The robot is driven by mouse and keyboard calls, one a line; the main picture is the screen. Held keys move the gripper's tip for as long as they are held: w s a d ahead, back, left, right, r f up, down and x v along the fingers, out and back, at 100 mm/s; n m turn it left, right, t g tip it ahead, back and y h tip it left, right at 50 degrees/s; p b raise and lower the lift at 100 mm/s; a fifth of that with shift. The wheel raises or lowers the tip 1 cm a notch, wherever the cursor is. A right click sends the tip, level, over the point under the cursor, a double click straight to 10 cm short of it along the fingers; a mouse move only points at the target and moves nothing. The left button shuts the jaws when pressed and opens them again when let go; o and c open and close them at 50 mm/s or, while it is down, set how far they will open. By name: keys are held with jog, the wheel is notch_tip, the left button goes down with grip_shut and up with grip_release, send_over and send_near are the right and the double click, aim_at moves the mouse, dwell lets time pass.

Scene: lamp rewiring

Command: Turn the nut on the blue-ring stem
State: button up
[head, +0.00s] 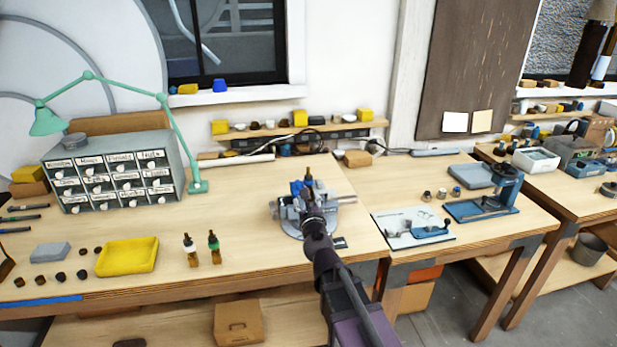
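A grey vise-like fixture (288,212) stands on a round base near the right end of the main bench. A small blue part (296,187) shows at its top, and a thin brown upright piece with a dark tip stands beside it. I cannot tell whether the blue part is the ring of the stem. No nut can be made out. My gripper (312,212) reaches in from the front and overlaps the fixture in the picture. Its fingers are too small and too covered to tell whether they are open, shut or touching anything.
A yellow tray (127,257) and a labelled drawer cabinet (113,172) are farther left. A white board with a blue tool (413,229) and a blue press (484,205) are right. Bench around the fixture is mostly clear.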

jog(key=m, duration=0.1)
jog(key=m+h, duration=0.1)
jog(key=m, duration=0.1)
jog(key=m+h, duration=0.1)
jog(key=shift+w+d+f+m, duration=0.1)
jog(key=shift+d+f+m, duration=0.05)
jog(key=shift+d+m, duration=0.15)
jog(key=shift+w, duration=0.1)
